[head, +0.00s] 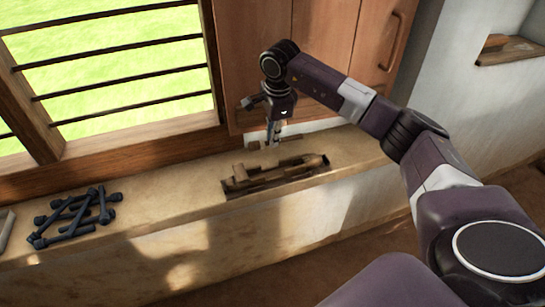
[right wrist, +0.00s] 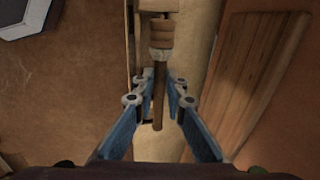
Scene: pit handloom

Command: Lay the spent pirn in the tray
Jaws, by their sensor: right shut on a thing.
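My right gripper (head: 273,141) is shut on a slim brown wooden pirn (head: 290,136), held roughly level. In the right wrist view the pirn (right wrist: 160,82) lies between the blue fingers of the gripper (right wrist: 159,95), with a thicker ribbed head and a pale band beyond the fingertips. In the head view the gripper and pirn appear just above and behind a low, dark wooden tray (head: 300,177) on the ledge. Several brown wooden pieces lie in it. The height of the pirn above the ledge is hard to tell. My left gripper is out of view.
A pile of several dark blue pirn-like pieces (head: 75,215) lies on the ledge (head: 165,190) at left. Bare ledge separates it from the tray. A wooden cupboard (head: 325,50) and a barred window (head: 115,70) stand close behind the ledge.

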